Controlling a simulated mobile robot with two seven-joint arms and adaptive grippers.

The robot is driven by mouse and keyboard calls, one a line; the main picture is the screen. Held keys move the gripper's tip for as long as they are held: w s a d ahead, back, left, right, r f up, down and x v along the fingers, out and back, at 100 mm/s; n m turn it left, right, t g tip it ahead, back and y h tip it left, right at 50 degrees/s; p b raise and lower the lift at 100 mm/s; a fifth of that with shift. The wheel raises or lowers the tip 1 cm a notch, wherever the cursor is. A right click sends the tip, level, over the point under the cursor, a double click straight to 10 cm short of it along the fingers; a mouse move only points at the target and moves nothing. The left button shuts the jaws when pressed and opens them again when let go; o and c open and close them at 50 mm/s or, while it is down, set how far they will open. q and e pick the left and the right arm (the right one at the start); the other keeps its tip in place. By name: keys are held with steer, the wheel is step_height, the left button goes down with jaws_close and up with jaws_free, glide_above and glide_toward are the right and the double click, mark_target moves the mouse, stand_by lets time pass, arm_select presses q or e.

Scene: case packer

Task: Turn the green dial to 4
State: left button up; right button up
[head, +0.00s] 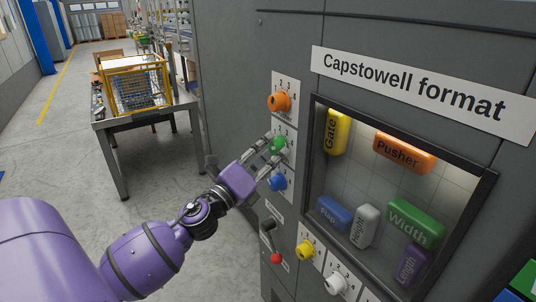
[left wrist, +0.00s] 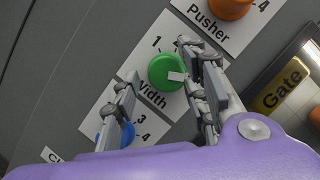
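The green dial (head: 277,143) sits on a white plate on the grey machine panel, between an orange dial above and a blue dial below. My left gripper (head: 274,147) reaches to it from the lower left, its fingers apart at the dial. In the left wrist view the green dial (left wrist: 163,70) lies between the two spread fingers (left wrist: 163,82), with a gap at the left finger. Its white pointer points right, toward the right finger. The plate shows "1" and "Width"; its other numbers are hidden or unclear. My right gripper is not in view.
The orange dial (head: 279,102) and blue dial (head: 277,181) are close by. A framed window (head: 491,190) is to the right. A table (head: 120,123) stands behind left.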

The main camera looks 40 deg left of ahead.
arm_select(q)
steer(key=shift+s+f, duration=0.15)
steer(key=shift+s, duration=0.35)
steer(key=v, duration=1.1)
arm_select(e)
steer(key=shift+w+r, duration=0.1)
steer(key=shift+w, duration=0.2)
arm_select(q)
steer(key=s+d+f+n+g+y+p, duration=0.1)
steer(key=s+f+n+g+y, duration=0.15)
steer(key=f+n, duration=0.75)
steer(key=s+f+n+g+y+p, duration=0.15)
steer(key=s+f+n+g, duration=0.25)
steer(key=f+n, duration=0.55)
steer(key=s+d+f+n+g+h+p, duration=0.2)
steer(key=s+d+f+n+g, duration=0.3)
steer(key=s+d+f, duration=1.2)
steer(key=s+n+h, duration=0.1)
steer(key=s, duration=0.1)
steer(key=shift+s+d, duration=0.15)
steer(key=shift+s, duration=0.25)
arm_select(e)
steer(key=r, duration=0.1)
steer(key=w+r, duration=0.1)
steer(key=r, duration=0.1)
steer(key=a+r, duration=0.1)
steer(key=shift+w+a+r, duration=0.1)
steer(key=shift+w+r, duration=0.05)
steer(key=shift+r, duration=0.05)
